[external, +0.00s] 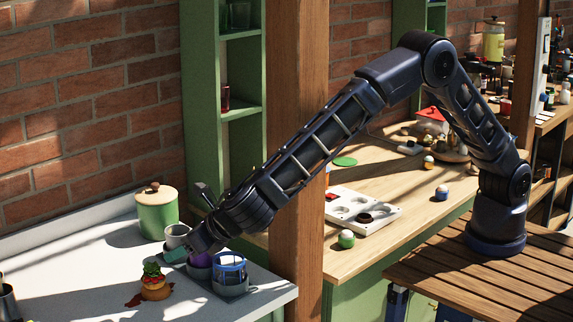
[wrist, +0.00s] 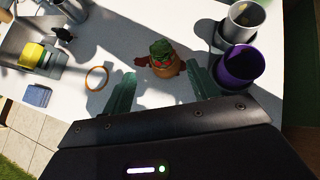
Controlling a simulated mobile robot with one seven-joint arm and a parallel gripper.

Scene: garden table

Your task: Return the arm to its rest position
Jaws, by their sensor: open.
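My arm reaches from its base on the slatted wooden table, past the wooden post, out over the white counter (external: 60,282). My gripper (external: 178,254) is low over that counter. In the wrist view my gripper (wrist: 160,92) shows two greenish fingers spread apart with nothing held between them. A small orange figure with a green and red top (external: 154,282) stands on the counter just beyond the fingertips. It also shows in the wrist view (wrist: 163,62), ahead of the gap between the fingers, and it looks apart from them.
Close to my gripper are a purple cup (wrist: 238,67), a grey cup (wrist: 246,20) and a blue-rimmed cup (external: 230,270). A green lidded canister (external: 157,212) stands behind. An orange ring (wrist: 97,77) lies on the counter. The wooden post (external: 298,160) stands close beside my arm.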

